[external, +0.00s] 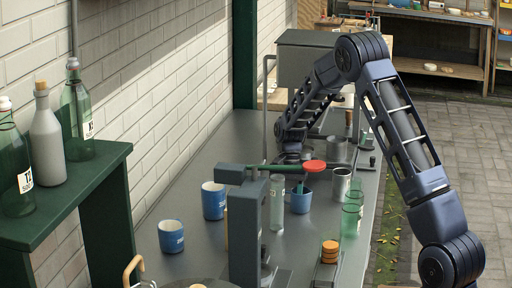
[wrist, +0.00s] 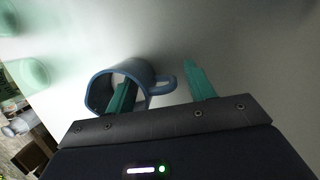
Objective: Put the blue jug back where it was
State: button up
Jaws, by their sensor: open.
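A blue jug (wrist: 133,70) with a side handle shows in the wrist view, its open mouth turned to the lower left of the picture. My gripper (wrist: 158,76) is open at it. The left finger overlaps the mouth and appears to be inside. The right finger is beyond the handle, apart from it. In the external view a blue vessel (external: 300,203) stands on the grey counter below the end of my arm, probably the same one. Two more blue vessels stand nearer, a taller one (external: 213,203) and a shorter one (external: 171,238). My fingers are hard to make out there.
A dark post (external: 244,235) with a green lever and red knob (external: 315,166) stands before my arm's end. Green glasses (external: 350,220), a metal cup (external: 341,184) and a clear tall glass (external: 277,205) stand close by. Bottles stand on the green shelf (external: 100,158) at left.

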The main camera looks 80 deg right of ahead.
jog(key=v, duration=1.2)
jog(key=s+a+r+n+t+h, duration=0.1)
jog(key=a+r+n, duration=0.2)
jog(key=a+r, duration=0.6)
jog(key=s+a+r+n, duration=0.1)
jog(key=a+r+n, duration=0.25)
jog(key=a, duration=0.95)
jog(key=s+a+r+n+t+h, duration=0.1)
jog(key=a+r+n, duration=0.1)
jog(key=a+r, duration=0.7)
jog(key=s+a+n+t+h, duration=0.1)
jog(key=s+a+n, duration=0.1)
jog(key=s+a, duration=0.45)
jog(key=s+a+n, duration=0.3)
jog(key=a, duration=0.6)
jog(key=s+a+f+n+t, duration=0.2)
jog(key=s+a+n, duration=0.2)
jog(key=s+a, duration=0.5)
jog(key=s, duration=0.3)
jog(key=shift+s+f+n, duration=0.2)
jog(key=shift+f+n, duration=0.15)
